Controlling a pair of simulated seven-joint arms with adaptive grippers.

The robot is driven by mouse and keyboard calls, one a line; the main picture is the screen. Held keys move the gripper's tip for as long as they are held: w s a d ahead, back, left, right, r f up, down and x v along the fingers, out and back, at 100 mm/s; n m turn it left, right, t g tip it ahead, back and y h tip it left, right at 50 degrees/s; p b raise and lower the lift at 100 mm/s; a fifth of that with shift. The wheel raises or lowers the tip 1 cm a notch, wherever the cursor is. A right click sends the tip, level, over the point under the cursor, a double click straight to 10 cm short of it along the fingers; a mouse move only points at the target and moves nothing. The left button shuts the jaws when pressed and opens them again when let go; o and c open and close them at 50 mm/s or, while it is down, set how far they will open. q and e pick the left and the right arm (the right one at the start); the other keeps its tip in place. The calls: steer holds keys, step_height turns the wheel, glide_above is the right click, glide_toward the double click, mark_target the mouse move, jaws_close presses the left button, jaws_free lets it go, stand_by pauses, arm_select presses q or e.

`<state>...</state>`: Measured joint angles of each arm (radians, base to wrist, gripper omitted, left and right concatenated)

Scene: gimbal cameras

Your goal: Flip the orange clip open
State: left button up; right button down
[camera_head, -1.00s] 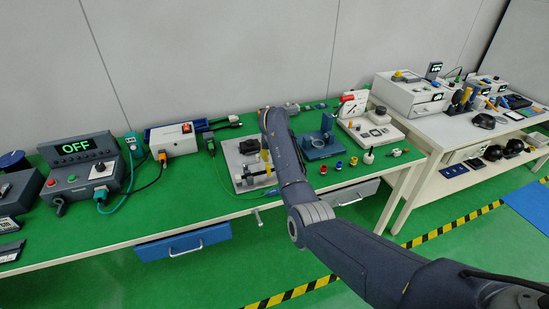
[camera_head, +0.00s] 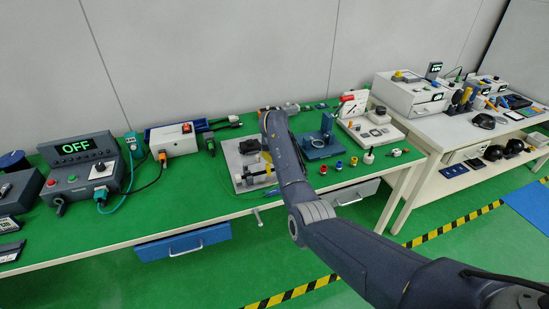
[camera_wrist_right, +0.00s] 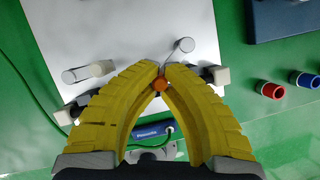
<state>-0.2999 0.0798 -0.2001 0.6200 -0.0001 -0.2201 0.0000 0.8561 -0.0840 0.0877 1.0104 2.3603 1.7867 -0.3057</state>
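The orange clip (camera_wrist_right: 162,85) shows in the right wrist view as a small round orange piece over the white plate (camera_wrist_right: 115,30). My right gripper (camera_wrist_right: 162,69) has two yellow fingers that come together at their tips, one on each side of the clip. They look shut on it, with only a narrow gap at the tips. The fingers hide much of the mechanism around the clip. In the head view my right arm covers part of the plate (camera_head: 234,150), and the clip cannot be made out. My left gripper is not in view.
A blue block (camera_head: 320,146) stands to the right of the plate, with a red ring (camera_wrist_right: 271,90) and a blue ring (camera_wrist_right: 306,80) near it. A grey control box reading OFF (camera_head: 85,165) and a white box (camera_head: 175,140) stand to the left. A green cable (camera_wrist_right: 35,75) runs beside the plate.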

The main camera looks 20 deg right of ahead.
stand_by(0.4)
steer(key=shift+w+a+r+m+h, duration=0.1)
steer(key=shift+w+a+m+h, duration=0.15)
steer(key=shift+m, duration=0.35)
steer(key=shift+w+m+h, duration=0.35)
steer(key=shift+w+m, duration=0.05)
steer(key=shift+m, duration=0.4)
steer(key=c, duration=1.4)
jaws_free()
steer(key=shift+a, duration=0.1)
steer(key=shift+o, duration=0.2)
steer(key=shift+s, duration=0.1)
steer(key=v, duration=1.2)
steer(key=shift+w, duration=0.25)
